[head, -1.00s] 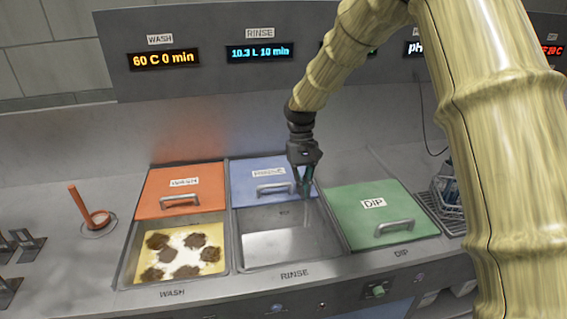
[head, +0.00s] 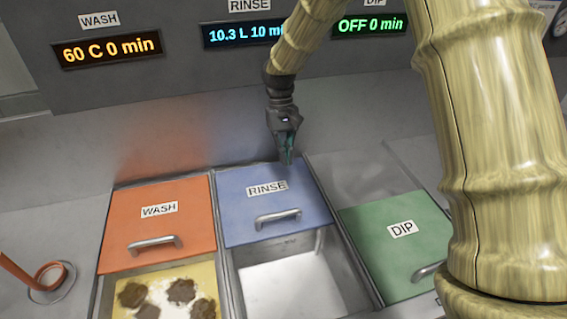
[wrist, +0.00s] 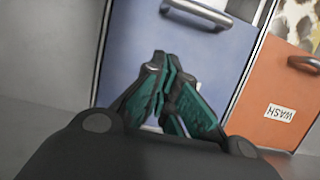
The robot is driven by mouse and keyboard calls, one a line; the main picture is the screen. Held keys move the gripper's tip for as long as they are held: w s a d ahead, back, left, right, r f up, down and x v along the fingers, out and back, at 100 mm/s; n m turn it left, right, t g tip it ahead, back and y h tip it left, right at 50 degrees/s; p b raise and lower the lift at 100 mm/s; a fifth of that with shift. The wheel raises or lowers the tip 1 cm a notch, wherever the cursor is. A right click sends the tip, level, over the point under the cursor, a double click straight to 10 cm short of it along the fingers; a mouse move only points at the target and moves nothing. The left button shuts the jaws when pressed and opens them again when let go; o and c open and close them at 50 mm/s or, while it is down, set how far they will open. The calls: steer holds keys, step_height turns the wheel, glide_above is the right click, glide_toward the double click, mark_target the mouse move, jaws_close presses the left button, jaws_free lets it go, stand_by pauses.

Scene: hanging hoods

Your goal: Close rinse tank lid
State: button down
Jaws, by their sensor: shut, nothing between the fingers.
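The rinse tank lid (head: 250,215) is a blue panel with a RINSE label and a metal bar handle (head: 278,216). It lies over the back part of the rinse tank. The front of the rinse tank (head: 290,280) is uncovered and shows a bright metal interior. My gripper (head: 287,160) is shut and empty, pointing down at the lid's back edge, behind the label. In the wrist view my gripper (wrist: 158,62) shows in front of the blue lid (wrist: 140,35), partly hiding the label. I cannot tell whether the fingertips touch the lid.
On the left, an orange wash lid (head: 190,225) leaves the wash tank's front uncovered, with brown clumps inside. On the right, a green dip lid (head: 385,240) lies forward. The panel with displays (head: 200,60) stands behind. Free room lies above the lids.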

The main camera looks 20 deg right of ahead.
steer(key=s+f+p, duration=0.1)
steer(key=s+f, duration=0.1)
steer(key=s, duration=0.1)
steer(key=p, duration=0.2)
glide_toward(292, 208)
steer(key=shift+w+f, duration=0.7)
steer(key=shift+f, duration=0.15)
steer(key=s, duration=0.1)
steer(key=s+p, duration=0.1)
steer(key=s, duration=0.2)
steer(key=shift+s+f, duration=0.2)
steer(key=shift+f, duration=0.1)
steer(key=shift+s+f, duration=0.1)
steer(key=shift+f, duration=0.3)
steer(key=shift+s, duration=0.1)
steer(key=shift+r, duration=0.15)
